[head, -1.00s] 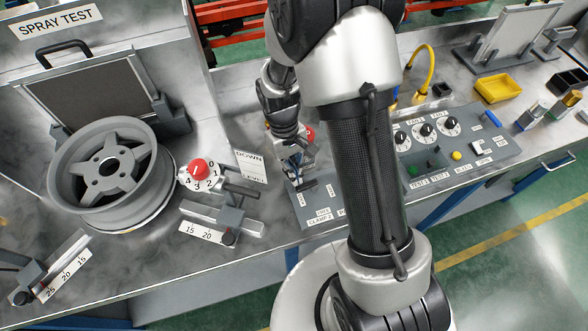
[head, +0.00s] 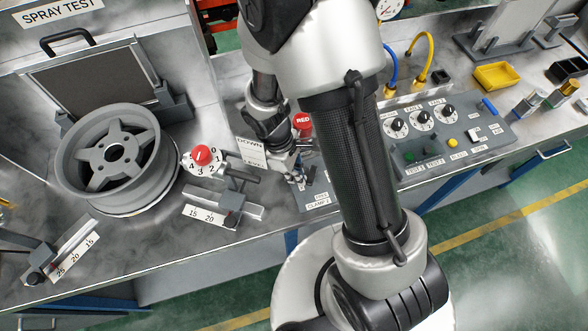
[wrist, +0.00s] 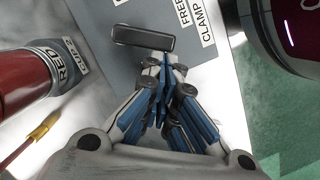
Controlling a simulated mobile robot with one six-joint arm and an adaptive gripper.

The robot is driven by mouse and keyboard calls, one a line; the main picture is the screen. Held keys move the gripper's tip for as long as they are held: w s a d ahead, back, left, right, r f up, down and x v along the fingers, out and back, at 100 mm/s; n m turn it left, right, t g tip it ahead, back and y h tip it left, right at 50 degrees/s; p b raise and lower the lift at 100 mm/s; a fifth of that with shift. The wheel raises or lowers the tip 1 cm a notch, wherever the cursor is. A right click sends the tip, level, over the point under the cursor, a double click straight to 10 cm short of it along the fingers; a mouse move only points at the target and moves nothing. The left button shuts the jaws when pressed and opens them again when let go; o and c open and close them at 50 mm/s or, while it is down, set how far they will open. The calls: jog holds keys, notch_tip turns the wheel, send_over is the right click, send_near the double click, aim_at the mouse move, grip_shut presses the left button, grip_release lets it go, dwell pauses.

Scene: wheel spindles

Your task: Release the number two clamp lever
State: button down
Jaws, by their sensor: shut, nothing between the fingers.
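The number two clamp lever appears as a short dark bar handle (wrist: 142,40) on a grey panel in the wrist view. Beside it are white labels reading FREE and CLAMP (wrist: 205,22); the head view shows a CLAMP 2 label (head: 318,203) on the panel's front. My gripper (wrist: 164,70) is shut and empty, its blue-sided fingers together. The fingertips are at the near edge of the bar; I cannot tell if they touch it. In the head view my gripper (head: 302,178) is low over the panel's left end, and my arm hides much of the panel.
A red cylinder labelled RED (wrist: 22,80) stands close left of my gripper in the wrist view. A wheel (head: 112,155), a red-knobbed dial (head: 202,155) and a slide scale (head: 205,215) lie left. A knob panel (head: 420,120) and yellow tray (head: 498,76) are right.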

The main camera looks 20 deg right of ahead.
jog(key=shift+s+d, duration=0.35)
jog(key=shift+s, duration=0.4)
jog(key=shift+w, duration=0.1)
jog(key=shift+w+d, duration=0.1)
jog(key=shift+w+d+p, duration=0.3)
jog(key=shift+w+d, duration=0.1)
jog(key=shift+d, duration=0.1)
jog(key=s+p+v, duration=0.1)
jog(key=p+v, duration=0.7)
jog(key=v, duration=0.2)
jog(key=shift+s+a+p, duration=0.2)
jog(key=shift+a+p, duration=0.1)
